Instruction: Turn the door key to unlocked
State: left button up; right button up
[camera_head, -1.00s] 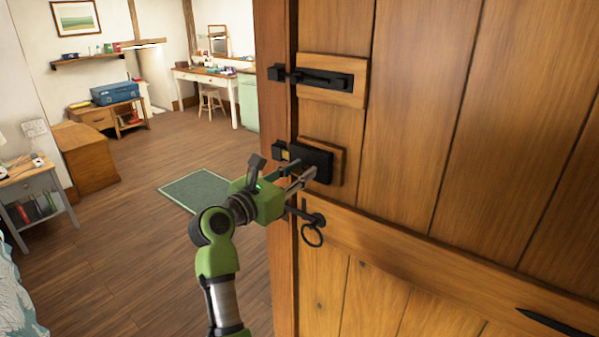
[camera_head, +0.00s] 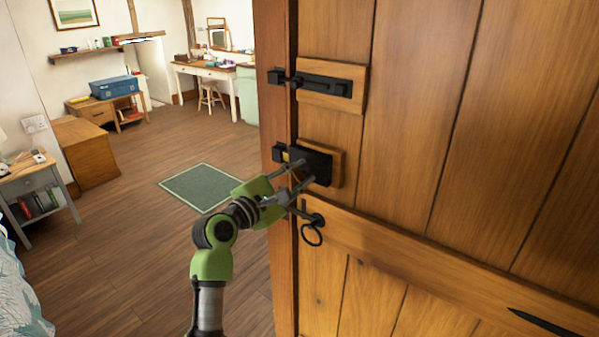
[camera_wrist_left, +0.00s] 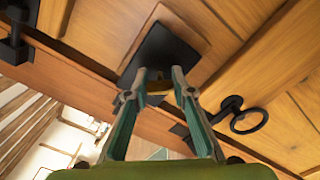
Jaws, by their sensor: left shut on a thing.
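The wooden door (camera_head: 425,120) fills the right of the head view. A black lock box (camera_head: 318,163) sits on its edge; the box also shows in the wrist view (camera_wrist_left: 162,50). My left gripper (camera_head: 301,176) is at the front of this box, its fingers shut with a gap between them. In the wrist view, the gripper (camera_wrist_left: 160,73) has its fingertips against the dark box and a small brass-coloured piece (camera_wrist_left: 158,88) shows between the fingers. The key itself is mostly hidden by the fingers, so its angle cannot be told. My right gripper is out of view.
A black bolt (camera_head: 325,84) is above the lock. A ring handle (camera_head: 312,234) hangs just below my gripper, close to the fingers. The door post (camera_head: 281,225) is at the door's left edge. A green rug (camera_head: 200,187) lies on open floor to the left.

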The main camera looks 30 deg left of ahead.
pick_arm(q)
jog(key=m, duration=0.6)
jog(key=shift+f, duration=0.1)
jog(key=m, duration=0.7)
jog(key=shift+m, duration=0.4)
jog(key=m, duration=0.6)
jog(key=shift+f+p, duration=0.1)
jog(key=shift+p, duration=0.3)
jog(key=m, duration=0.6)
jog(key=shift+p, duration=0.35)
jog(key=o, duration=1.1)
jog(key=shift+o, duration=0.2)
